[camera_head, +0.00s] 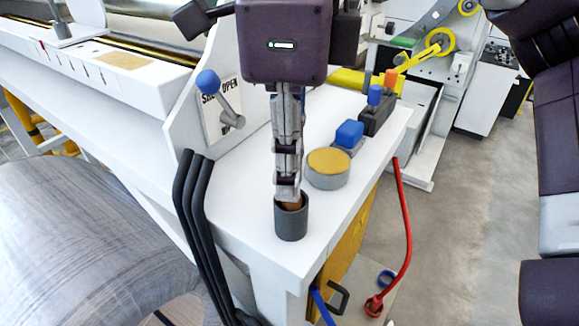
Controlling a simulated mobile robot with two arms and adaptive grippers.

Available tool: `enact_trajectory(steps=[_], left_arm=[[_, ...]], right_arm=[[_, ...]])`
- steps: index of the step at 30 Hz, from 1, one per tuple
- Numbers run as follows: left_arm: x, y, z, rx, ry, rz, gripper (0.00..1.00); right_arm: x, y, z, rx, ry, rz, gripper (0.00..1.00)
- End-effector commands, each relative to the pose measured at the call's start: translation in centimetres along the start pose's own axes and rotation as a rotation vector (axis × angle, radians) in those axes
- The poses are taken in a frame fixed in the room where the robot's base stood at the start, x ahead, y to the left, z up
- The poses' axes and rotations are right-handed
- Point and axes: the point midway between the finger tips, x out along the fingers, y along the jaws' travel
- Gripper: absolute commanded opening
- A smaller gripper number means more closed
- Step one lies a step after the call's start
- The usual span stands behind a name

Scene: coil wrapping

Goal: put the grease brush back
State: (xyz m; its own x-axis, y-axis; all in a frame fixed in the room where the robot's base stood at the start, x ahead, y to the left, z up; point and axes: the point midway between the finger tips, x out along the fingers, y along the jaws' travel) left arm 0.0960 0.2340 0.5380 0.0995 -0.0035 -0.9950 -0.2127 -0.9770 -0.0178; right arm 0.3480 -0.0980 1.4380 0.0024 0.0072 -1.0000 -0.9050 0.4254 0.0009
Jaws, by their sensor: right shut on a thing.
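My right gripper (287,194) points straight down over the white bench top, its fingertips at the mouth of a dark grey cup (291,222). It is shut on a brown piece (293,204), seemingly the grease brush, in the cup's mouth. The cup and fingers hide most of the brush, so I cannot tell whether it touches the cup's bottom. A round grey tin with a tan-yellow top (328,168) stands just right of the fingers, apart from the cup. My left gripper is not in view.
A blue-knobbed lever (208,83) rises left of the gripper. A blue block (348,134) and a dark holder (377,116) with blue and orange tops stand behind the tin. Black hoses (195,215) hang left; a red hose (404,220) hangs right.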

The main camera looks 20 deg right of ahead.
Motion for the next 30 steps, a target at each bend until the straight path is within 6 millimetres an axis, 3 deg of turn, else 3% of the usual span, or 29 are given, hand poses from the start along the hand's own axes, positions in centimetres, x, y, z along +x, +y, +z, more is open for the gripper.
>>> enact_trajectory(steps=[14,15,19,30], left_arm=[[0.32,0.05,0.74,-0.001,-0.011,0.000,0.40],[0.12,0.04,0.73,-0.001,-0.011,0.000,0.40],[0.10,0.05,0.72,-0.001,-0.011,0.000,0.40],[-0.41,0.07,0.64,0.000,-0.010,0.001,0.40]], right_arm=[[1.24,0.02,-0.01,-0.001,0.000,0.001,0.00],[1.01,0.02,-0.02,-0.001,0.000,0.000,0.17],[1.00,0.02,-0.02,-0.001,0.000,0.000,0.30],[0.47,0.02,-0.02,-0.001,0.000,0.000,0.30]])
